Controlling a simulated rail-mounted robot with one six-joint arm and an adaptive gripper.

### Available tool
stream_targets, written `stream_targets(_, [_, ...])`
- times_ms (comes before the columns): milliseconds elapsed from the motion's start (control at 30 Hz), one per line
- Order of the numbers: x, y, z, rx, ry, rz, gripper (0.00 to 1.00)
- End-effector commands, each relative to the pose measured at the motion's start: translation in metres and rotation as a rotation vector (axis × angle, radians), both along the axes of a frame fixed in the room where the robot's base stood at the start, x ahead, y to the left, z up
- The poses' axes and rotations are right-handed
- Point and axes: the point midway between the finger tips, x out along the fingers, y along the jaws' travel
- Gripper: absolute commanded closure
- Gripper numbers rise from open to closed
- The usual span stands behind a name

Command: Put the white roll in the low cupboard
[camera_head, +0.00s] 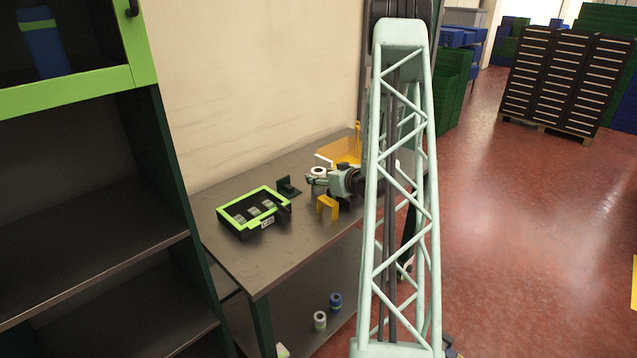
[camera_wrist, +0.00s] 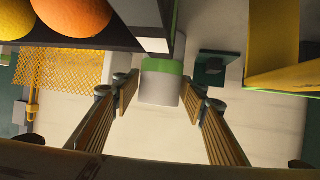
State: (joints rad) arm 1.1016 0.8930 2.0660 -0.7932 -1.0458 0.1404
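A white roll (camera_wrist: 160,88) with a green band stands between the fingers of my gripper (camera_wrist: 160,98) in the wrist view. The fingers are open, one on each side, and a gap shows at least on the left. In the head view a white roll (camera_head: 318,171) is on the grey table beside my gripper (camera_head: 312,180). Another white roll (camera_head: 320,320) stands on the shelf below the table. A cabinet (camera_head: 100,250) at the left has open dark shelves under a green-framed door. I cannot tell which part is the low cupboard.
A black and green box (camera_head: 228,221) stands on the table (camera_head: 270,262), with a yellow bracket (camera_head: 327,207) nearby. A blue roll (camera_head: 335,300) is on the lower shelf. In the wrist view oranges (camera_wrist: 72,32) are close at the upper left. The red floor at right is open.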

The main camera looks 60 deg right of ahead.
Motion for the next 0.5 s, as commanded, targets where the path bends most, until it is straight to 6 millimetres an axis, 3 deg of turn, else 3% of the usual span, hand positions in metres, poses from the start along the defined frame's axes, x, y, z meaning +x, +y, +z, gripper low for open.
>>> stream_targets(200, [0.0000, 0.0000, -0.0001, 0.000, 0.000, 0.000, 0.79])
stream_targets(500, [0.0000, 0.0000, 0.0006, 0.000, 0.000, 0.000, 0.81])
